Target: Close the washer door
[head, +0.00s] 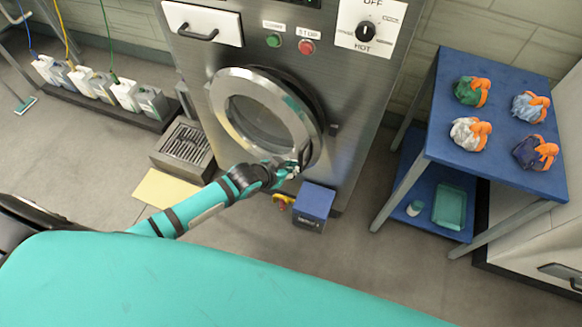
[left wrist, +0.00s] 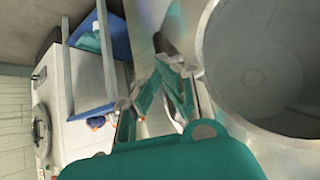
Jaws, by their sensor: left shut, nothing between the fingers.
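The washer (head: 350,95) is a brushed-metal machine in the head view. Its round door (head: 222,103) has a wide metal ring and a glass window. The door looks slightly ajar, with a dark band showing behind its upper right edge. My left gripper (head: 291,167) is at the door's lower right edge, shut and empty; whether it touches the ring is unclear. In the left wrist view, the left gripper's teal fingers (left wrist: 166,82) are beside the door's glass and rim (left wrist: 262,60), which fill the right side. My right gripper is not in view.
A blue table (head: 503,123) with several wrapped bundles stands at the right. A blue box (head: 314,203) sits on the floor below the door. A metal drain box (head: 184,147) and several jugs (head: 103,87) stand at the left. A teal surface fills the foreground.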

